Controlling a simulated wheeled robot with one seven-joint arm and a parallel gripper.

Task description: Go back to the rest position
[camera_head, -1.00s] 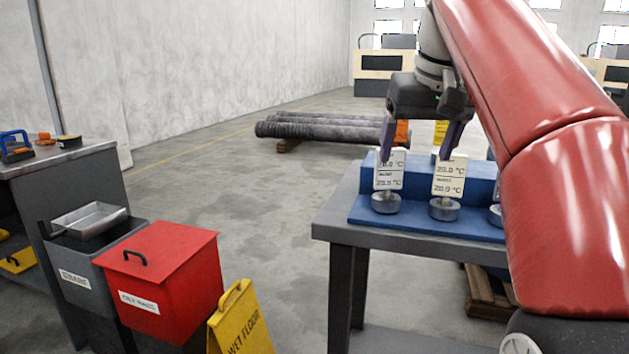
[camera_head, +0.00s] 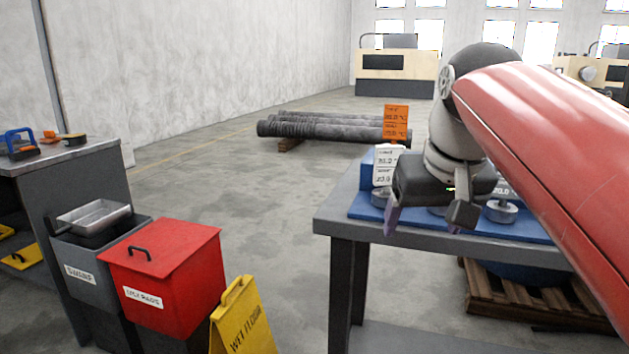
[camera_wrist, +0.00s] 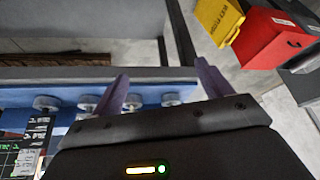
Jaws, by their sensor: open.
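My gripper (camera_head: 425,220) is open and empty, with its two purple-grey fingers spread and pointing down. In the head view it hangs in front of the blue stand on the grey table (camera_head: 335,226) and hides part of that stand. My red arm reaches in from the right. In the wrist view the fingers of my gripper (camera_wrist: 160,78) are apart with nothing between them; several round grey pieces on the blue stand (camera_wrist: 70,97) show beyond them.
A red lidded bin (camera_head: 165,265), a grey bin (camera_head: 85,275) and a yellow wet-floor sign (camera_head: 243,320) stand at left. Pipes (camera_head: 320,128) lie behind. The floor between is clear.

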